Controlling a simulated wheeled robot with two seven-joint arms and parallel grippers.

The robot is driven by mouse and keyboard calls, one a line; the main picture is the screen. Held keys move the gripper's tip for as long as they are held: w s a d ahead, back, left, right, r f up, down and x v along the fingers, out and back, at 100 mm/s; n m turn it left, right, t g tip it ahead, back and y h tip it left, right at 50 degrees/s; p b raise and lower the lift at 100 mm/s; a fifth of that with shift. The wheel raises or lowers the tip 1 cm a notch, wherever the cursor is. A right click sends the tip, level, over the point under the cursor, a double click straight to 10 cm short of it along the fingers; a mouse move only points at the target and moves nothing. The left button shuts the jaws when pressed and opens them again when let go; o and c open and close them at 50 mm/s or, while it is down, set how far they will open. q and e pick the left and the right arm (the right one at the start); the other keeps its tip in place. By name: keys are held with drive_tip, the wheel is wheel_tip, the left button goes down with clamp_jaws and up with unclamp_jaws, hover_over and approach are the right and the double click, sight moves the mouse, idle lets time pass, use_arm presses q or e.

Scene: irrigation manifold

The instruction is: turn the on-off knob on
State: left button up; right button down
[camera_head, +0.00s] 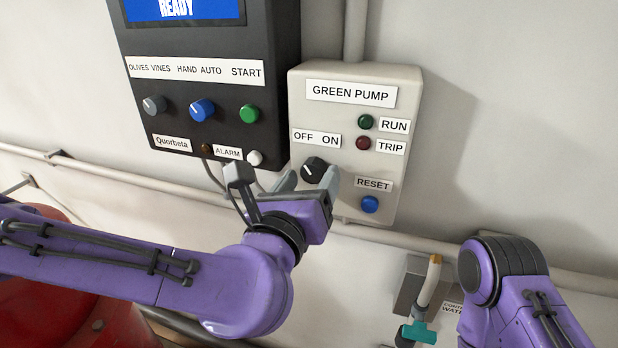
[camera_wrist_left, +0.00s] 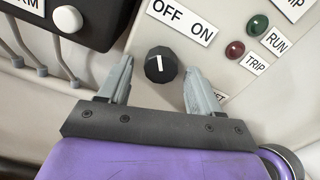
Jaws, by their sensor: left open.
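The on-off knob (camera_head: 314,170) is black and round with a white pointer line. It sits below the OFF ON label (camera_head: 316,138) on the beige GREEN PUMP box (camera_head: 345,78). My left gripper (camera_head: 308,180) is open at the knob, with one finger on each side. In the left wrist view the knob (camera_wrist_left: 160,65) shows between and slightly beyond the open fingertips (camera_wrist_left: 157,76), with visible gaps on both sides. Its white line leans toward the OFF side of the label (camera_wrist_left: 181,20). My right gripper is out of view; only part of that arm shows at the lower right.
A blue RESET button (camera_head: 370,204) is just right of the gripper. RUN (camera_head: 365,122) and TRIP (camera_head: 363,143) lamps are above it. A dark control box (camera_head: 210,95) with several knobs stands to the left. Pipes and a teal-handled valve (camera_head: 418,333) are below.

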use_arm(q)
drive_tip(key=c, duration=1)
drive_tip(key=shift+c, duration=0.2)
drive_tip(key=shift+m, duration=0.3)
drive_tip(key=shift+a+m+b, duration=0.1)
drive_tip(key=shift+m+b, duration=0.25)
drive_tip(key=shift+m, duration=0.65)
drive_tip(key=m, duration=0.3)
drive_tip(key=shift+m, duration=0.3)
drive_tip(key=m, duration=0.3)
drive_tip(key=shift+a+r+m, duration=0.1)
drive_tip(key=shift+m, duration=2.3)
